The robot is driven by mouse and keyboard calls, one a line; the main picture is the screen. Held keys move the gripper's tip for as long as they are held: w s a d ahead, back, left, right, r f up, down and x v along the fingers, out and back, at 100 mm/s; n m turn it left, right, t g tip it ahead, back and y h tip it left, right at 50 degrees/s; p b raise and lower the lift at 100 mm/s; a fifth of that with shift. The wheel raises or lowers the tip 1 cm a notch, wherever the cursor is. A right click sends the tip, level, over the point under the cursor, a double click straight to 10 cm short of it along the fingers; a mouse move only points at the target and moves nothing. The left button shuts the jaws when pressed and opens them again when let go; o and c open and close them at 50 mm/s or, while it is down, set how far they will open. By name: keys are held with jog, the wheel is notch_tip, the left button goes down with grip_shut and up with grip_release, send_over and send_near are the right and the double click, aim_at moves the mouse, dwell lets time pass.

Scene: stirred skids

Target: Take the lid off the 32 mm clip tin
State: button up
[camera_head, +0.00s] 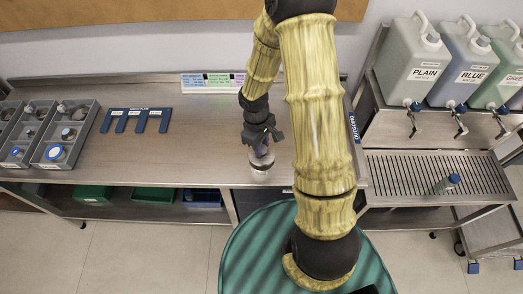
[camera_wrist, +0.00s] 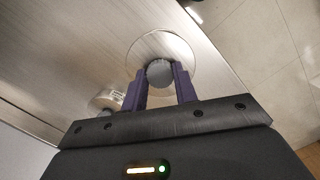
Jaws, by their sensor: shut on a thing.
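My gripper (camera_wrist: 160,82) has its two purple fingers closed on a round grey knob (camera_wrist: 159,72) in the wrist view. Below the knob is a pale, round, metallic disc (camera_wrist: 160,47), wider than the fingers, which looks like a tin lid. In the head view my gripper (camera_head: 262,150) points down near the front edge of the bench, right at a small pale tin (camera_head: 260,174). The fingers and arm partly hide the tin. I cannot tell whether the lid rests on the tin or is raised. No size marking is readable.
Another small round metallic thing (camera_wrist: 106,99) shows left of the fingers in the wrist view. On the bench (camera_head: 205,140) are grey compartment trays (camera_head: 66,137) and a blue slotted rack (camera_head: 137,118) at left. Jugs (camera_head: 414,62) and a drip grate (camera_head: 430,172) stand at right.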

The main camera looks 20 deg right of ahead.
aim_at(262, 148)
notch_tip(262, 148, up, 6)
jog(key=shift+f, duration=0.2)
jog(key=shift+f, duration=0.1)
dwell(0.5)
